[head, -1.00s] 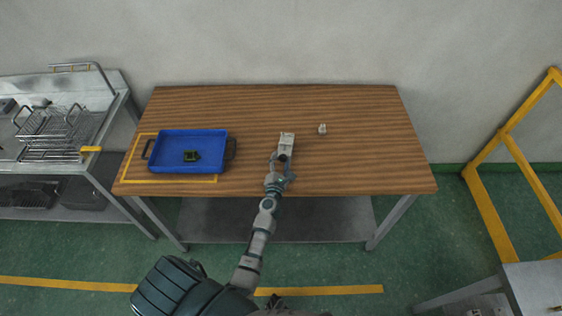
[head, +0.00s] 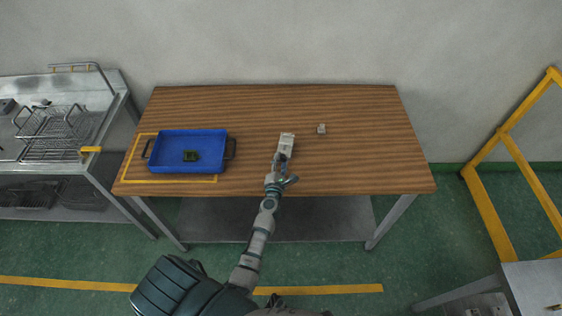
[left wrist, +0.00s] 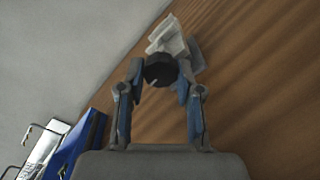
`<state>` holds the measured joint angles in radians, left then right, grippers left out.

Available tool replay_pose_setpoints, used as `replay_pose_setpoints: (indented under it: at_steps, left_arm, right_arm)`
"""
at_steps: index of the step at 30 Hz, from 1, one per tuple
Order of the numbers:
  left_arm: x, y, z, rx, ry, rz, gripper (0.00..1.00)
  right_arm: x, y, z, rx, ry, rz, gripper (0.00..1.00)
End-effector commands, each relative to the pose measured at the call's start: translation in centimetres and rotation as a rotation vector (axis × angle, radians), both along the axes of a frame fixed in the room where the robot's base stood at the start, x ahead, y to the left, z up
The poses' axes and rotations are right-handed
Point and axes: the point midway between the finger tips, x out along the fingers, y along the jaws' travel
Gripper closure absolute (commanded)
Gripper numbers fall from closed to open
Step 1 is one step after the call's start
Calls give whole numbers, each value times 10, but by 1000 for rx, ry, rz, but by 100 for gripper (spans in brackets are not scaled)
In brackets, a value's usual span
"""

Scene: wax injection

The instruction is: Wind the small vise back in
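The small vise (head: 286,141) is a pale grey block on the wooden table, a little right of the blue tray. In the left wrist view the pale vise (left wrist: 168,36) shows tilted, with a round black knob (left wrist: 160,70) on its near end. The knob bears a short white line. My left gripper (head: 281,160) is at the vise's near end. In the left wrist view its two fingers (left wrist: 160,78) lean inward and meet the knob's left and right sides, so it looks shut on the knob. My right gripper is not in view.
A small grey part (head: 322,129) lies right of the vise. The table (head: 370,160) is clear at right. A metal rack (head: 50,125) stands left.

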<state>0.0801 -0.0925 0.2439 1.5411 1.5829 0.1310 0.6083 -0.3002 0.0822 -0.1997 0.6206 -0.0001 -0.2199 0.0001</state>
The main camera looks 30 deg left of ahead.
Motion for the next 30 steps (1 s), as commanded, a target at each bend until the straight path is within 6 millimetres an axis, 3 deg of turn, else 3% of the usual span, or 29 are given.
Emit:
replay_pose_setpoints:
  at_steps: [1,3,14,30]
  left_arm:
    - [0,0,1,1,-1,0,52]
    - [0,-1,1,1,-1,0,40]
    - [-5,-3,-1,-2,0,-1,40]
    - [-100,-41,-2,2,3,-2,40]
  right_arm:
    - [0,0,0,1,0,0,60]
    - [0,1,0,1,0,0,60]
    - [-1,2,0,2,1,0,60]
    - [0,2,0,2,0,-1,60]
